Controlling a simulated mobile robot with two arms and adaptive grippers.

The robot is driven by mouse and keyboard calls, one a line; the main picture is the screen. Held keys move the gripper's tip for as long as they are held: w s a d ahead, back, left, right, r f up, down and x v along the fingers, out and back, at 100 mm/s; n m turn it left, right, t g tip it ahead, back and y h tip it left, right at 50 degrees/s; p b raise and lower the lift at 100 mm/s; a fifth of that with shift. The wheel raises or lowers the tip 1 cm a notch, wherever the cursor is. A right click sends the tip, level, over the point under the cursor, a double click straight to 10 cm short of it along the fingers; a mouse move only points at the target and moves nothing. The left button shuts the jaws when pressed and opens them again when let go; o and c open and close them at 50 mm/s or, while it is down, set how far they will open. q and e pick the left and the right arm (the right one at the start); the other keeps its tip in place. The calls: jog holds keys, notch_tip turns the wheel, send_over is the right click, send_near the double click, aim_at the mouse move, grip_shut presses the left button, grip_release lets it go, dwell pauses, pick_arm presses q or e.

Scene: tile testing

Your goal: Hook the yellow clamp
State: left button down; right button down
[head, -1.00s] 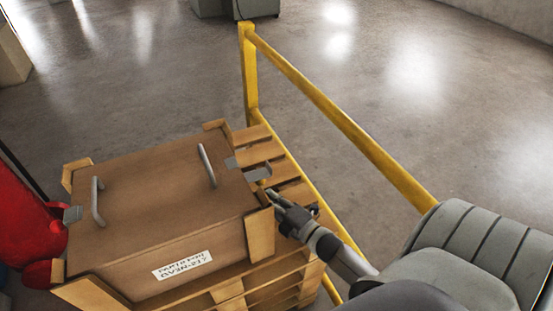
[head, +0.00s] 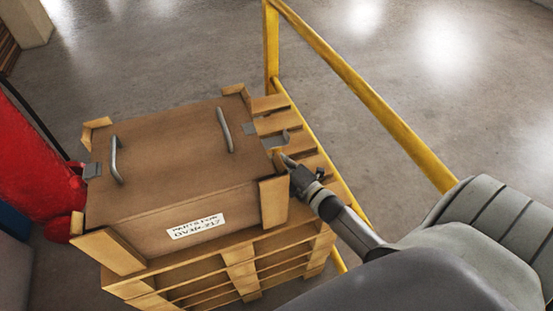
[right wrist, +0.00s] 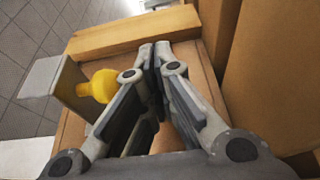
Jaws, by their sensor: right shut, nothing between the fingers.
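A brown wooden crate (head: 165,150) with two grey handles stands on a pallet. A grey metal bracket (head: 270,138) juts from its right side. In the right wrist view a yellow knob-like piece, apparently part of the yellow clamp (right wrist: 98,87), shows beside a grey metal plate (right wrist: 62,90), left of the fingers. My right gripper (head: 286,160) is at the crate's right side, close to the bracket. In the wrist view its fingertips (right wrist: 155,50) are together with nothing between them, apart from the yellow piece. The rest of the clamp is hidden. My left gripper is not in view.
The wooden pallet stack (head: 240,270) is under the crate. A yellow railing (head: 365,95) runs close along the right. A red object (head: 40,160) stands at the left. The concrete floor beyond the crate is clear.

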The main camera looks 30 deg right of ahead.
aim_at(286, 140)
jog(key=shift+d+r+p, duration=0.1)
jog(key=shift+r+p, duration=0.95)
jog(key=shift+r, duration=0.15)
jog(key=shift+s+d+r+p, duration=0.15)
jog(key=shift+d+r+p, duration=0.35)
jog(key=shift+r, duration=0.2)
jog(key=shift+d+r, duration=0.15)
jog(key=shift+d, duration=0.05)
jog(key=shift+s+d+r+p, duration=0.1)
jog(key=shift+d+r+p, duration=0.2)
jog(key=shift+r+p, duration=0.3)
jog(key=shift+s+d+r+p, duration=0.1)
jog(key=shift+d+r+p, duration=0.2)
jog(key=shift+r+p, duration=0.3)
jog(key=shift+r, duration=0.15)
